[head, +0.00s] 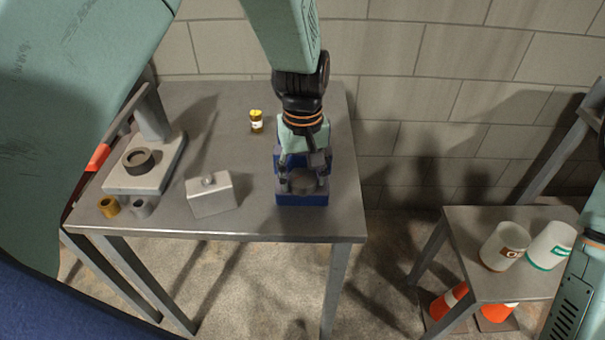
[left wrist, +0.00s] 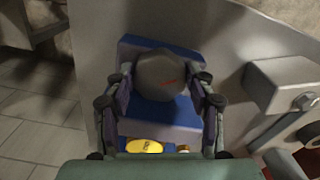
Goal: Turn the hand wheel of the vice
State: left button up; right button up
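The blue vice (head: 290,198) stands near the right front corner of the metal table. Its grey, round hand wheel (head: 302,183) faces up; in the left wrist view the wheel (left wrist: 162,76) bears a small red mark. My left gripper (head: 303,168) reaches down over the vice from above. In the left wrist view its fingers (left wrist: 160,92) stand on either side of the wheel, with narrow gaps showing blue vice body (left wrist: 165,115). The fingers look open around the wheel; contact is not clear. My right gripper is out of view.
A lower table (head: 475,284) at right holds two white containers (head: 504,246). Orange cones (head: 447,301) stand below.

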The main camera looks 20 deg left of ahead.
pick_arm(q)
jog(key=c, duration=0.5)
jog(key=shift+s+r+m+p, duration=0.1)
jog(key=shift+m+p, duration=0.4)
jog(key=shift+p, duration=0.3)
jog(key=shift+c, duration=0.2)
jog(key=m+p, duration=0.3)
jog(key=shift+a+p, duration=0.1)
jog(key=shift+p, duration=0.25)
jog(key=shift+a+m+p, duration=0.1)
jog(key=shift+m+p, duration=1.35)
jog(key=shift+m, duration=0.15)
jog(key=o, duration=1.2)
jog(key=shift+c, duration=0.2)
